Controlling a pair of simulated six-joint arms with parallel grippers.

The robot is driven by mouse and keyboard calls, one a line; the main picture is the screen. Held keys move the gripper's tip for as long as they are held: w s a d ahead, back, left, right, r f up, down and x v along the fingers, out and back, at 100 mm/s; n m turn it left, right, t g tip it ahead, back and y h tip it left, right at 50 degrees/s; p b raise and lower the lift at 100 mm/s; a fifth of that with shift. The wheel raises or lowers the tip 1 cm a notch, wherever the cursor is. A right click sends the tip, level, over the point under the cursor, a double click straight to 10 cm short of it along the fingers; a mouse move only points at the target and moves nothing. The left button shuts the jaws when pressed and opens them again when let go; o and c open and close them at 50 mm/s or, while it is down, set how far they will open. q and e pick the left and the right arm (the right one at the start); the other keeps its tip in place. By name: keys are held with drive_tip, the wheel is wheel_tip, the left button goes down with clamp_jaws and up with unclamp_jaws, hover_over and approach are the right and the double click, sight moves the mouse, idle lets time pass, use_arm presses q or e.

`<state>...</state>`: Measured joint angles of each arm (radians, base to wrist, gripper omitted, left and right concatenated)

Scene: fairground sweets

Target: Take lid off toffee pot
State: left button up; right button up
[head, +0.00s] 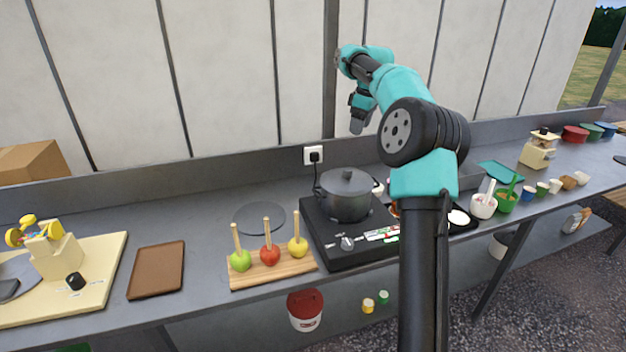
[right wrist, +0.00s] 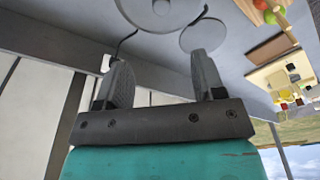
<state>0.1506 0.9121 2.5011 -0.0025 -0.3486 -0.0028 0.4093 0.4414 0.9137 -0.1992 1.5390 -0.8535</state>
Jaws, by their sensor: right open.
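The dark grey toffee pot (head: 344,207) stands upright on a black hob. Its grey lid (head: 346,182) sits on top, with a small black knob in the middle. The lid (right wrist: 145,14) also shows at the top edge of the right wrist view, cut off by the frame. My right gripper (head: 358,124) is raised in front of the wall, above the pot and apart from it. Its two fingers are spread with nothing between them, as the right wrist view (right wrist: 160,80) also shows. My left gripper is not in view.
A flat grey disc (head: 259,218) lies on the counter left of the hob (head: 353,253). A wooden board (head: 272,278) with three apples on sticks stands in front of it. A brown tray (head: 157,270) lies further left. My right arm hides part of the counter right of the hob.

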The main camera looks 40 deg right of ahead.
drive_tip(key=shift+r, duration=0.4)
drive_tip(key=shift+d, duration=0.1)
approach(348, 169)
drive_tip(key=f, duration=0.5)
drive_tip(key=shift+w, duration=0.35)
drive_tip(key=shift+w+a+f, duration=0.1)
drive_tip(key=shift+a+f, duration=0.05)
drive_tip(key=shift+f, duration=0.7)
drive_tip(key=shift+w+a+f, duration=0.1)
drive_tip(key=shift+w+f, duration=0.05)
drive_tip(key=shift+f, duration=0.75)
drive_tip(key=shift+w+a+f, duration=0.1)
drive_tip(key=shift+a+f, duration=0.05)
drive_tip(key=shift+f, duration=0.7)
